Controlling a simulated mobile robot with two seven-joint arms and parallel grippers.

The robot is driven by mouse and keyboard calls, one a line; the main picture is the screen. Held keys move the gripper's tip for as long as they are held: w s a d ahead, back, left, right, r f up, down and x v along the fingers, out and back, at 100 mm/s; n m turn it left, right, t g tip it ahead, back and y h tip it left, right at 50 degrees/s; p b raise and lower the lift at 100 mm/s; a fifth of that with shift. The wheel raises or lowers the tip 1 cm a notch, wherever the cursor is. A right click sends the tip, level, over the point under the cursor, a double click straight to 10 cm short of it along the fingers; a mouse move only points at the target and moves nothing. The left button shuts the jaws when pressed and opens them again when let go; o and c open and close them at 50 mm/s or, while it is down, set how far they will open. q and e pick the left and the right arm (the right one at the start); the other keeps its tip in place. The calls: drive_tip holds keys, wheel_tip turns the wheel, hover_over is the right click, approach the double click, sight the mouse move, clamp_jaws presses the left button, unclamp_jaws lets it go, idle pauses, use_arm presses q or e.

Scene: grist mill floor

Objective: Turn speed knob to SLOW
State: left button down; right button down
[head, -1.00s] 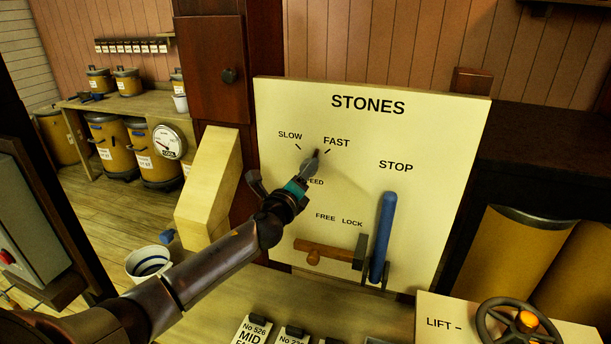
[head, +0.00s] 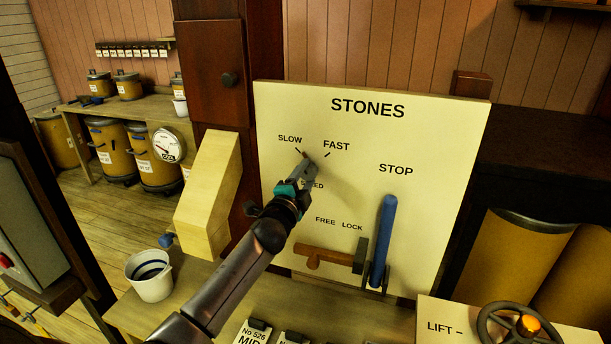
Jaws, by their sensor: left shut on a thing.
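The STONES panel (head: 430,130) is a cream board facing me, with SLOW and FAST tick marks near its upper left. My left gripper (head: 303,172) is at the panel just below these marks, shut on the speed knob. My gripper hides most of the knob and part of the SPEED label. The visible tip at the knob (head: 304,155) points up and slightly left, close to the SLOW tick. My right gripper is not in view.
A blue lever (head: 383,240) stands upright under STOP. A wooden handle (head: 325,256) lies level under FREE and LOCK. A handwheel (head: 520,325) is at the lower right. A white bucket (head: 150,283) stands at the lower left.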

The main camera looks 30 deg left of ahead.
use_arm(q)
drive_tip(key=shift+n, duration=1.2)
drive_tip(key=shift+c, duration=1.4)
unclamp_jaws()
drive_tip(key=p+v, duration=0.1)
drive_tip(key=v, duration=1.4)
drive_tip(key=shift+s+d, duration=0.1)
